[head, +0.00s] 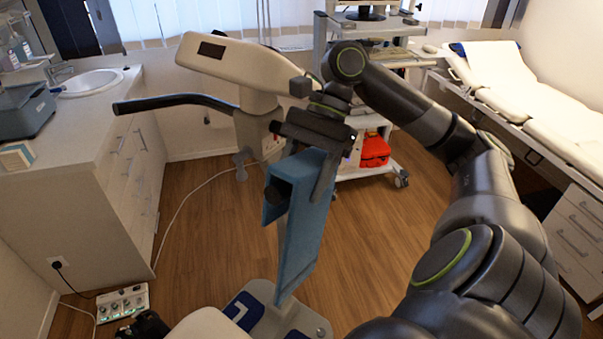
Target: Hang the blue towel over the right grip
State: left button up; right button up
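The blue towel (305,225) hangs folded in the middle of the head view, with a long side on the right and a shorter flap on the left. A dark rounded end, likely the right grip (274,193), shows between the two sides; the rest of that grip is hidden by the towel. My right gripper (309,168) points down at the towel's top edge, with one finger in front of the cloth. The other finger is mostly hidden, so I cannot tell whether it is clamped.
The bike's pale console (240,65) and black left grip (165,103) stand close to the left of my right gripper. A sink counter (75,135) is at the left. A cart (375,150) and an examination bed (500,75) stand behind and right. Wood floor is clear between.

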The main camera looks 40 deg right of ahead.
jog(key=o, duration=0.5)
jog(key=shift+d+r, duration=0.1)
jog(key=v, duration=1.2)
jog(key=shift+r, duration=0.1)
jog(key=shift+p+v, duration=2)
jog(key=shift+v, duration=0.5)
